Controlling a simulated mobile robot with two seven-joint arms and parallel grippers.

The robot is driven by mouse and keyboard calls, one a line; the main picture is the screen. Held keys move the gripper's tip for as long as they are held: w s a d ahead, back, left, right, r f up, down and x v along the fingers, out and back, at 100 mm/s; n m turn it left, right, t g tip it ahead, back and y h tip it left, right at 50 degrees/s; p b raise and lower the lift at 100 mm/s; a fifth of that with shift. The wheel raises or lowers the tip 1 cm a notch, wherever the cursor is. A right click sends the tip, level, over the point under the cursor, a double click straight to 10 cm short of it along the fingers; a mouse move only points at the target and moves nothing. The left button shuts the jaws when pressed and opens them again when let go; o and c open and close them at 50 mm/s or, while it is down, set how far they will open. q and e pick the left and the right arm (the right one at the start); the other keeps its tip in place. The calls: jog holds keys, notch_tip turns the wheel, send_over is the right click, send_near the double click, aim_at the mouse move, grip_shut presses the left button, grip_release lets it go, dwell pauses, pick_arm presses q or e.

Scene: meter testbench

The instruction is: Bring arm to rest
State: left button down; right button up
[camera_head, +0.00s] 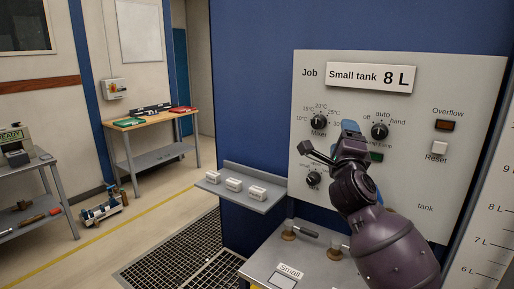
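My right arm comes in from the lower right, and its gripper (326,139) is in front of the grey control panel (459,81). Its two fingers look spread apart with nothing between them. The gripper is close to the mixer knob (319,121) and partly hides the middle of the panel. I cannot tell whether it touches the panel. The off/auto/hand knob (380,131) is just right of the gripper, and a lower knob (314,178) is below its fingers. My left gripper is not in view.
A shelf (238,196) with several white blocks juts out left of the panel. A bench top (262,268) with a "Small" label and taps lies below the arm. A level scale (492,215) stands at the right edge. Floor grating and open floor lie left.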

jog(key=s+a+r+n+t+y, duration=0.2)
jog(key=s+r+n+t+y, duration=0.1)
jog(key=s+r+n+t, duration=0.15)
notch_tip(320, 180, down, 7)
jog(key=s+a+n+g+y, duration=0.2)
jog(key=s+a+n+y, duration=0.1)
jog(key=n+y, duration=0.9)
jog(key=s+d+f+n+g+h, duration=0.2)
jog(key=f+n, duration=0.1)
jog(key=f, duration=0.6)
jog(key=s+d+f+n+g+h+b, duration=0.1)
jog(key=s+d+f+n+g+h, duration=0.15)
jog(key=f, duration=0.75)
jog(key=s+d+f+n+g+h, duration=0.1)
jog(key=s+f+n+g+h, duration=0.15)
jog(key=f, duration=0.65)
jog(key=s+d+f+g+h, duration=0.2)
jog(key=s+d+f, duration=0.1)
jog(key=s+f, duration=0.7)
jog(key=s+d+f+m+g+h, duration=0.1)
jog(key=s+d+f+g+h, duration=0.1)
jog(key=s+f, duration=0.8)
jog(key=shift+s+d+g+b, duration=0.4)
jog(key=shift+s+d+g, duration=0.25)
jog(key=shift+s+d, duration=0.4)
